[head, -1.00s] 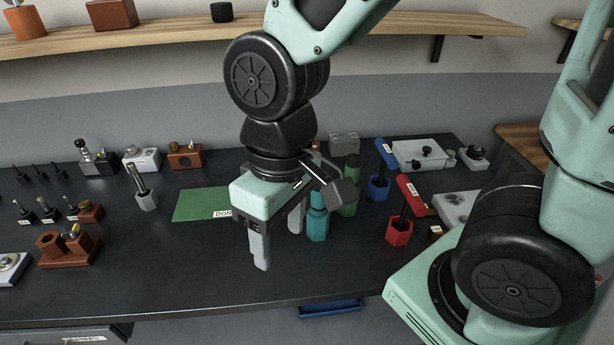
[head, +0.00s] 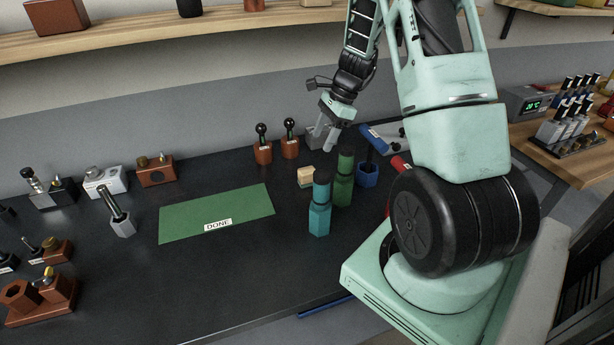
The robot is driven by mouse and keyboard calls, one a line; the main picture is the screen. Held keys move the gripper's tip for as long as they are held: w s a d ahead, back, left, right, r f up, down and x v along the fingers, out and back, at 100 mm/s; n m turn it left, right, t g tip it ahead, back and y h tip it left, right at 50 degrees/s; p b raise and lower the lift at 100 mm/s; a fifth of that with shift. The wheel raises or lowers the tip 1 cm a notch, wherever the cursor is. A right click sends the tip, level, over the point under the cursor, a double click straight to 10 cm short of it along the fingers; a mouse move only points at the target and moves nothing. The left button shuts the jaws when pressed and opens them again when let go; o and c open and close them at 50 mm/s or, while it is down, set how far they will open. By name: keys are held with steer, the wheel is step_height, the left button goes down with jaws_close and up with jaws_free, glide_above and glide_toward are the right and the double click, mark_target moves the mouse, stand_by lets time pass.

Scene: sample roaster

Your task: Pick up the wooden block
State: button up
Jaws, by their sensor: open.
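The wooden block (head: 306,176) is small and pale tan, and lies on the black counter beyond the teal and green holders. The teal holder's top comes close to its right side in the picture. My gripper (head: 329,141) is open, in the air above and to the right of the block, near the back of the counter. It is apart from the block. The fingers point down and slightly left, and nothing shows between them.
The teal holder (head: 320,208) and green holder (head: 343,180) stand close in front of the block. Brown holders (head: 263,148) with black-knobbed tools stand behind it. A blue holder (head: 367,173) is to the right. The green DONE mat (head: 190,214) on the left is empty.

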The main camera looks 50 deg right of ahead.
mark_target(306, 170)
steer(key=p+x, duration=0.1)
steer(key=x, duration=0.7)
steer(key=shift+a+f, duration=0.15)
steer(key=shift+a+p+x, duration=0.2)
steer(key=shift+p+x, duration=0.85)
steer(key=shift+x, duration=1.65)
steer(key=shift+w, duration=0.1)
steer(key=c, duration=1.1)
steer(key=shift+o, duration=0.2)
step_height(306, 170, up, 10)
steer(key=shift+r+b, duration=0.15)
steer(key=shift+b, duration=0.7)
